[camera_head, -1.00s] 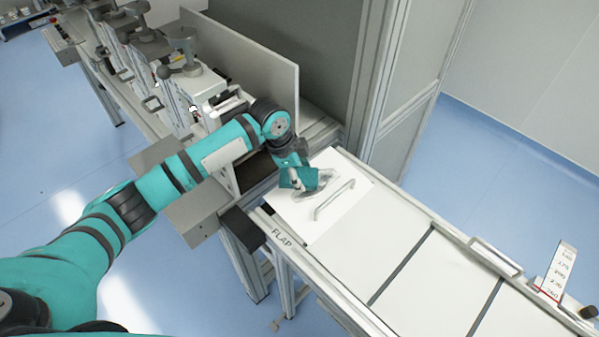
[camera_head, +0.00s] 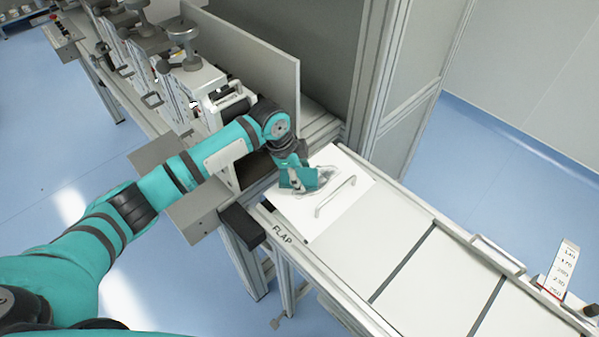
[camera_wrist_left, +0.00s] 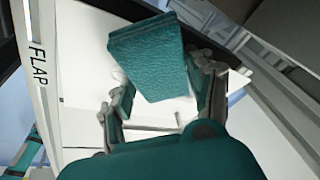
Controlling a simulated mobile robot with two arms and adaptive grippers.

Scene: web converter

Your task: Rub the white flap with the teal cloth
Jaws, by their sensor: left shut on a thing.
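My left gripper (camera_head: 297,180) is over the flap's far left part, beside the handle. It is shut on the folded teal cloth (camera_wrist_left: 150,55), which sits between its fingers. In the head view the cloth (camera_head: 299,178) is low at the flap; I cannot tell whether it touches. My right gripper is not in view.
A small lettered white block (camera_head: 561,268) stands at the far right. An upright grey plate (camera_head: 245,60) and machine units stand behind my left arm.

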